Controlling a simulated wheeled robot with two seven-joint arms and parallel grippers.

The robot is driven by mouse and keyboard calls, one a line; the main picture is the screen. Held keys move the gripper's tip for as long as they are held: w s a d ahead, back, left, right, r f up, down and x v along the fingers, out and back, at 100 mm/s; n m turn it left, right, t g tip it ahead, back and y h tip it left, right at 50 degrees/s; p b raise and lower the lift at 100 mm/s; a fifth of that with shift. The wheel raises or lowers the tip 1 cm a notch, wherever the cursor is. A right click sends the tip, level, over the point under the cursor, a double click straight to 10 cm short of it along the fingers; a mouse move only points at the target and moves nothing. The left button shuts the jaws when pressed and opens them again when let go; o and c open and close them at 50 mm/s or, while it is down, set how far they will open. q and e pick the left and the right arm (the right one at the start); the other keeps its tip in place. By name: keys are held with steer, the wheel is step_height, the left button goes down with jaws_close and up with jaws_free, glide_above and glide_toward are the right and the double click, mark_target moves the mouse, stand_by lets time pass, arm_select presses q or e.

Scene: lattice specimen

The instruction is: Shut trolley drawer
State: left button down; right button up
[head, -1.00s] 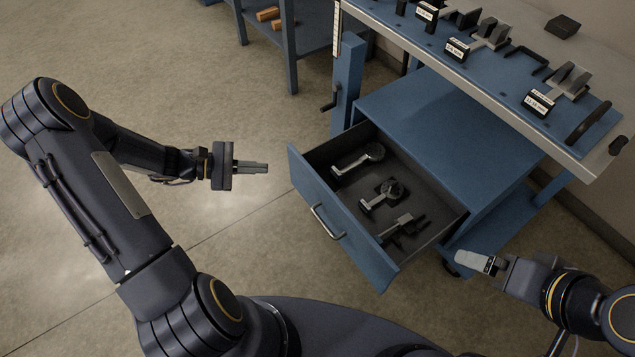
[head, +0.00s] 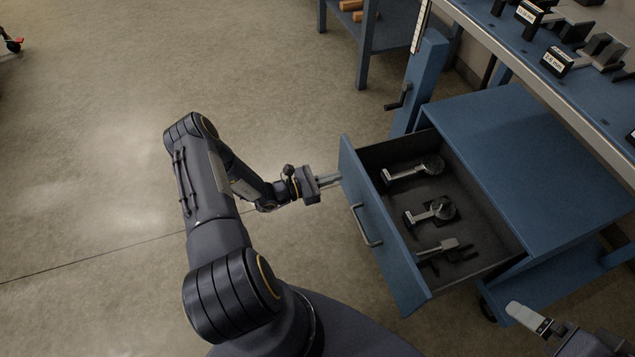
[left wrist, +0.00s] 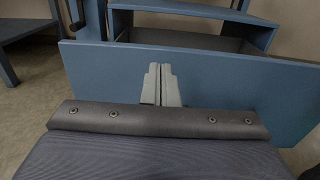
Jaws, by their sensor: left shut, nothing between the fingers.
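The trolley drawer (head: 375,247) stands pulled out of the blue trolley (head: 540,140), with a metal bar handle (head: 366,226) on its front. Inside lie several metal gauges or tools. My left gripper (head: 338,180) is shut and empty, with its fingertips at the drawer front near its far end; whether they touch it I cannot tell. In the left wrist view the shut fingers (left wrist: 160,85) point at the blue drawer front (left wrist: 230,90). My right gripper (head: 512,308) is at the lower right, beside the trolley; its finger opening is not clear.
A blue workbench (head: 560,75) with labelled blocks stands above and behind the trolley. A blue post with a crank (head: 402,98) rises beside the drawer. Another blue table (head: 365,35) is at the back.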

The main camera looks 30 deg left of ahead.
mark_target(359, 170)
arm_select(q)
steer(key=x, duration=0.5)
steer(key=shift+w+d+b, duration=0.2)
steer(key=shift+w+b, duration=0.05)
steer(key=shift+b, duration=0.15)
arm_select(e)
steer(key=shift+f, duration=0.55)
arm_select(q)
steer(key=shift+w, duration=0.1)
